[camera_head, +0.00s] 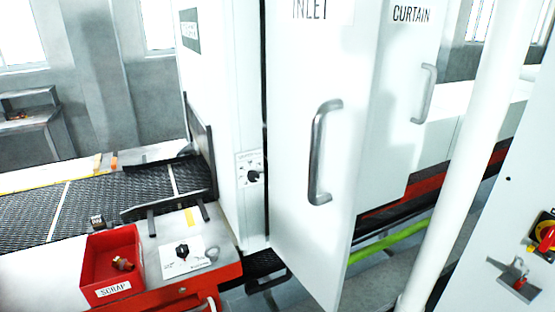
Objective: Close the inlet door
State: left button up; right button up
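The inlet door (290,110) is a tall white panel labelled INLET, in the middle of the head view. It stands ajar: its left edge is by a dark gap at the machine's white housing (222,120), and its right edge swings out toward me. A vertical silver bar handle (319,150) is on its face, near the right edge. Its top is cut off by the frame. Neither of my grippers shows in this view.
A white panel labelled CURTAIN (395,100) with its own handle (425,95) is behind the door at right. A white post (470,150) slants in front. A mesh belt (100,205) and red scrap bin (112,265) are at left. A grey control panel (510,215) is at right.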

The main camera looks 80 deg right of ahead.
aim_at(324, 58)
jog(key=z, duration=2.8)
